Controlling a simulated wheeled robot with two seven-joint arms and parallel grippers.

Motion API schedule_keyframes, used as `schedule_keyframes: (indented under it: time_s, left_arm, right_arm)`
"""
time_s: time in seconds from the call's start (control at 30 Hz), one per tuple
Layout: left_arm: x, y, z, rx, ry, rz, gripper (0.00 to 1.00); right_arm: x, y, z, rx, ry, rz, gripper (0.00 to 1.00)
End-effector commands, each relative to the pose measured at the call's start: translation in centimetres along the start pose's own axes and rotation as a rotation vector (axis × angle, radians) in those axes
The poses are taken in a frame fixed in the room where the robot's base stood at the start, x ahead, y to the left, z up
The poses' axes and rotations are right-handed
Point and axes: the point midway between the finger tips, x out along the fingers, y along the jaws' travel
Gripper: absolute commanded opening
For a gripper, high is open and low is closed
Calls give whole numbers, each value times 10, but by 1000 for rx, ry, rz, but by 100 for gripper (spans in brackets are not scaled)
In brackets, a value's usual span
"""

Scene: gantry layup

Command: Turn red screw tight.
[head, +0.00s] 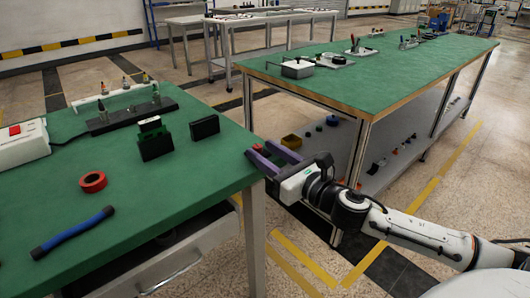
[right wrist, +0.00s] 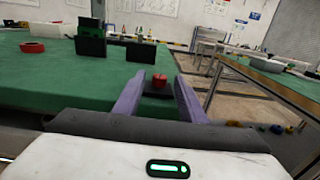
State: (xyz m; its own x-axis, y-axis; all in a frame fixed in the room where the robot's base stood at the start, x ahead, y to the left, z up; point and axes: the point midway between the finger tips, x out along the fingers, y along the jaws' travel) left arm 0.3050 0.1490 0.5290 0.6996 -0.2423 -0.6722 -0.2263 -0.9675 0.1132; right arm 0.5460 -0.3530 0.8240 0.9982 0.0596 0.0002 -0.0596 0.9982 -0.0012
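A small red screw (right wrist: 159,82) with a dark part below it shows in the right wrist view, between my finger lines and beyond them, by the right edge of the green table. In the head view a small red piece (head: 257,147) shows at the table's right edge, just past my fingertips. My right gripper (head: 262,152) has purple fingers spread apart; they also show in the right wrist view (right wrist: 160,76) with a gap between them. I see no contact with the screw. My left gripper is not in view.
The green table (head: 150,195) holds a red tape ring (head: 93,182), a blue-handled tool (head: 72,233), black blocks (head: 204,127), a rack (head: 131,115) and a white box with a red button (head: 22,142). A second green bench (head: 390,75) stands right, with a walkway between.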

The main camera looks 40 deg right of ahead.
Motion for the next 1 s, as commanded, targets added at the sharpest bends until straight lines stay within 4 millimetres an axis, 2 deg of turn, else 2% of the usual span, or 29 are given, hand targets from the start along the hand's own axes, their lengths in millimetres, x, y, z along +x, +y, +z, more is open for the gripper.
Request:
schedule_keyframes:
  time_s: [0.37,0.6,1.0]
  left_arm:
    - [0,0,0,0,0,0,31]
    - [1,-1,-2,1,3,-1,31]
    - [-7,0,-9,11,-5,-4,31]
  right_arm:
    - [4,0,0,1,1,0,37]
    - [4,0,0,1,1,0,0]
    - [4,4,4,7,0,-76,0]
